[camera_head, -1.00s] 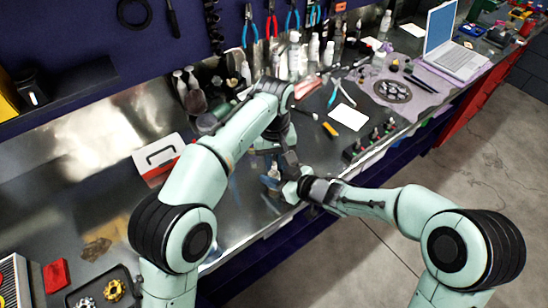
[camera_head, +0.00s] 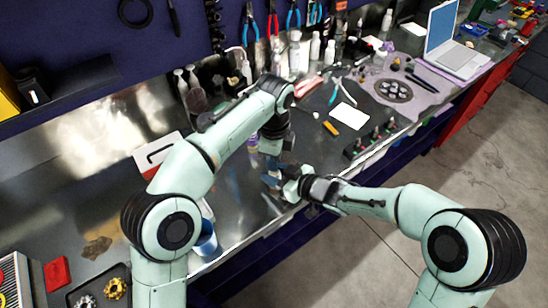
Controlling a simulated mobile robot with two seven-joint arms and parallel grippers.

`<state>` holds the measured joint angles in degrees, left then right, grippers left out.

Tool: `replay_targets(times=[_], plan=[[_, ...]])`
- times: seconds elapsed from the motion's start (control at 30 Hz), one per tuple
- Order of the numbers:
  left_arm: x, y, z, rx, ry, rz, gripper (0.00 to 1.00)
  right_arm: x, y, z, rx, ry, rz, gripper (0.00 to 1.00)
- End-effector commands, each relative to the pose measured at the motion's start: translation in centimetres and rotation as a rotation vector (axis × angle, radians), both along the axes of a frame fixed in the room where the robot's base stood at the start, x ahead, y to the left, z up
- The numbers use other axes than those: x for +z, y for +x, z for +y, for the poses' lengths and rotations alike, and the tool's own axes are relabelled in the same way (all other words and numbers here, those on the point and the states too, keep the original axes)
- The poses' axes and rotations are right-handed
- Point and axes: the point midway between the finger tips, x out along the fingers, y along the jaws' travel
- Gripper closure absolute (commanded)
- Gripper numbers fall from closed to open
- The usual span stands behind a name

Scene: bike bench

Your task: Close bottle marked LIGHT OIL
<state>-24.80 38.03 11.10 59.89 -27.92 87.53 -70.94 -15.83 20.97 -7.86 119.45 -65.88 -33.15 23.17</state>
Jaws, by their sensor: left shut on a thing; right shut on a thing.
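My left gripper (camera_head: 272,148) reaches down from above over the front part of the bench, at the middle of the view. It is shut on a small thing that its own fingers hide. My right gripper (camera_head: 276,180) comes in from the right, low over the bench's front edge, just below the left one. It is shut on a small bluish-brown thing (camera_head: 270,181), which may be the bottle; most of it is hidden. The two grippers are close together, with a small gap between them. No LIGHT OIL label can be read.
Several bottles (camera_head: 296,55) stand along the back wall. A white sheet (camera_head: 348,116), a yellow piece (camera_head: 331,128) and dark-handled tools (camera_head: 368,138) lie to the right. A blue container (camera_head: 206,243) is partly behind my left arm. A laptop (camera_head: 455,45) stands far right.

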Motion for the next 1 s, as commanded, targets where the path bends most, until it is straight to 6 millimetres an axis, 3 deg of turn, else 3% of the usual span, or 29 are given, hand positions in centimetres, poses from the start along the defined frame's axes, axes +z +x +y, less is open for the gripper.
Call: replay_targets(times=[0.7, 0.8, 1.0], plan=[[-0.3, 0.05, -0.19, -1.679, -0.008, 0.005, 1.0, -0.02, 0.0, -0.01, 0.0, 0.0, 0.0, 1.0], [-0.41, 0.0, -0.26, -1.823, -0.01, 0.007, 1.0, -0.01, 0.01, -0.01, 0.0, 0.0, 0.0, 1.0], [-0.17, 0.02, -0.22, -1.937, -0.006, 0.001, 1.0, 0.0, 0.02, -0.01, 0.0, 0.0, 0.0, 1.0]])
